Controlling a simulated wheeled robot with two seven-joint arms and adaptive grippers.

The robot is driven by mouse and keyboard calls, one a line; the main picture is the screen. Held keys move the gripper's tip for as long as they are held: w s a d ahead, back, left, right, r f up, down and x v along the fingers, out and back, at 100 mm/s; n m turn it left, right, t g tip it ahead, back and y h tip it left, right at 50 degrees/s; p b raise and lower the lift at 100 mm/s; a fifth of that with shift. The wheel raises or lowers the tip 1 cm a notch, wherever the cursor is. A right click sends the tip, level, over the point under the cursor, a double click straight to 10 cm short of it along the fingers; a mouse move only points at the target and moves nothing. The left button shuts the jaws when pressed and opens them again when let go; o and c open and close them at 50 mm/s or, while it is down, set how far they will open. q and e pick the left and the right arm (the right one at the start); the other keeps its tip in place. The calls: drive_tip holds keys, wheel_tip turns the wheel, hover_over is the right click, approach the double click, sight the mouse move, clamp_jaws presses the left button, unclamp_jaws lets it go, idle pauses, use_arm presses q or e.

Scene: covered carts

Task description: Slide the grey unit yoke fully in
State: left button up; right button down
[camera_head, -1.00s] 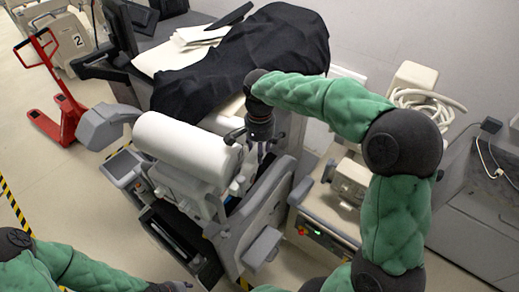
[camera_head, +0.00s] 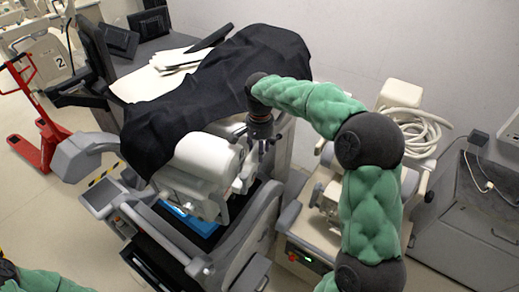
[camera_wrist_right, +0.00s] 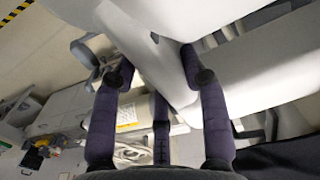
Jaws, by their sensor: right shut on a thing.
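The grey unit yoke (camera_head: 205,155) is the pale, rounded body on the near side of the grey cart (camera_head: 255,225). The black cover (camera_head: 225,80) hangs over its far left part in the head view, so how deep it sits is hidden. My right gripper (camera_head: 262,143) is at the yoke's right end. In the right wrist view its dark fingers (camera_wrist_right: 157,78) are around a pale grey bar (camera_wrist_right: 150,50) of the yoke, shut on it. My left forearm shows only at the bottom left corner of the head view; its gripper is out of frame.
A second cart with a coiled white hose (camera_head: 412,130) stands close on the right. A red pallet jack (camera_head: 40,140) is at the far left. A blue item (camera_head: 190,218) lies in the open tray below the yoke. Open floor lies at the lower left.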

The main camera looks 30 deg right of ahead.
drive_tip(key=shift+s+f, duration=0.15)
drive_tip(key=shift+s, duration=0.05)
drive_tip(key=c, duration=0.6)
unclamp_jaws()
drive_tip(key=shift+s, duration=0.1)
drive_tip(key=shift+c, duration=0.2)
wheel_tip(320, 180, up, 12)
